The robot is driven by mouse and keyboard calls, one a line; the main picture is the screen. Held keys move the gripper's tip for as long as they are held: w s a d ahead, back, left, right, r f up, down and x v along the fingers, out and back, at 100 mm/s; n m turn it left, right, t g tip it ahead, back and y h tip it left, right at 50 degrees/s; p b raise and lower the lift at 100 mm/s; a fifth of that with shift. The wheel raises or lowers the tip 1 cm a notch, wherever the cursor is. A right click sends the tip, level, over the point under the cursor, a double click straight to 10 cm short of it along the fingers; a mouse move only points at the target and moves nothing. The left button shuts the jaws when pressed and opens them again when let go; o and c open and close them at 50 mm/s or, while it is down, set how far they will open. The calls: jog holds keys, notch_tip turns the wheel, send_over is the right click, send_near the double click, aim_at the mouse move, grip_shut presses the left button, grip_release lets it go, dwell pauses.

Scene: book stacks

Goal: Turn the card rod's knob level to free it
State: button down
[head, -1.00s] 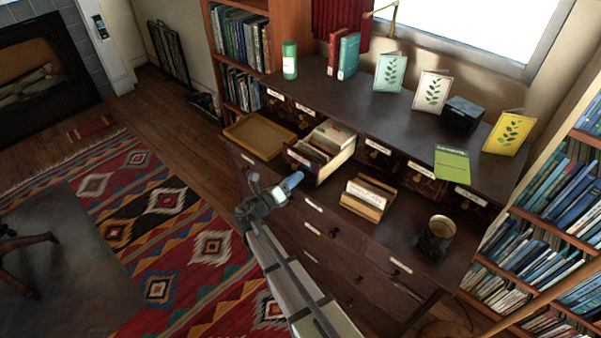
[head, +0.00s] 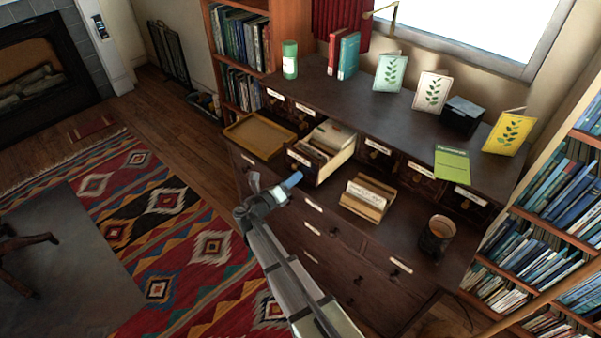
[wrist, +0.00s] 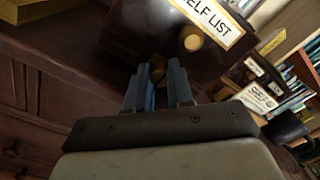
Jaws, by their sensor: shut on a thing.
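The card drawer (head: 338,162) is pulled out of the dark cabinet, with cards (head: 330,138) standing in it. In the wrist view its dark front (wrist: 128,32) carries a label (wrist: 215,18) ending in "LIST" and a round brass pull (wrist: 191,39). My gripper (head: 292,181) is at the lower part of that front; in the wrist view its blue fingers (wrist: 159,70) are shut on a small brass knob (wrist: 157,75), the card rod's knob. The fingers hide most of the knob, so I cannot tell whether it is level.
A yellow-brown tray (head: 258,136) lies left of the drawer. A wooden card holder (head: 363,207) and a dark-holdered cup (head: 437,236) stand to the right on the cabinet's ledge. Bookshelves (head: 540,220) bound the right side. Open floor with a patterned rug (head: 185,245) lies left.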

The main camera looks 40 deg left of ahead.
jog(key=shift+m, duration=1.7)
jog(key=shift+m, duration=1.8)
jog(key=shift+m, duration=1.7)
